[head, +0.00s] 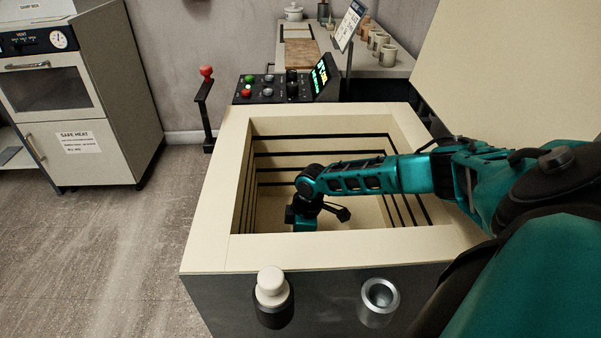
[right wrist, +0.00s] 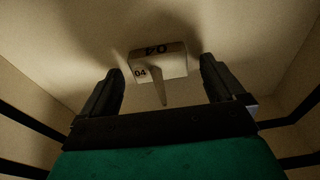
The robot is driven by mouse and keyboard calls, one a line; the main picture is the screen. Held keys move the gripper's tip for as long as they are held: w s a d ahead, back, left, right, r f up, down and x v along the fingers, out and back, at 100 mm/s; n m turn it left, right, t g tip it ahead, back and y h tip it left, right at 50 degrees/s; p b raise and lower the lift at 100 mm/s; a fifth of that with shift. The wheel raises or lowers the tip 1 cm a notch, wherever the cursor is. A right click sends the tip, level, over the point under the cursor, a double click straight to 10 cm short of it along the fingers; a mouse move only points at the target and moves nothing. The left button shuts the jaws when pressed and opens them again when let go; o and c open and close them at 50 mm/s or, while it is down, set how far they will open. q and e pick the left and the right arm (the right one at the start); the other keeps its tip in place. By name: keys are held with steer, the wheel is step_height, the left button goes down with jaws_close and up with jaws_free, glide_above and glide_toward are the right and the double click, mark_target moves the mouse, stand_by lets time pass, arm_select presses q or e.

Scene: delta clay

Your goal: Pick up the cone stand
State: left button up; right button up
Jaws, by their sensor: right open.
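The cone stand (right wrist: 158,62) is a small pale block marked "04", with a thin pointed cone. In the right wrist view it is on the pale kiln floor, beyond my fingertips and roughly between them. My right gripper (right wrist: 158,85) is open and empty, one dark finger on each side of the view. In the head view my right arm reaches into the open kiln (head: 205,248), with the gripper (head: 325,213) low inside. The stand does not show in the head view. My left gripper is in neither view.
Grooved kiln walls surround my right gripper. A white plug (head: 271,284) and a metal tube (head: 378,298) are on the kiln's front. Behind it are a control box (head: 272,90) and a red-knobbed lever (head: 206,100). An oven cabinet (head: 75,100) is left; the floor between is clear.

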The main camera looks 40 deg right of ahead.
steer(key=c, duration=1.2)
steer(key=shift+o, duration=0.2)
steer(key=shift+r, duration=0.2)
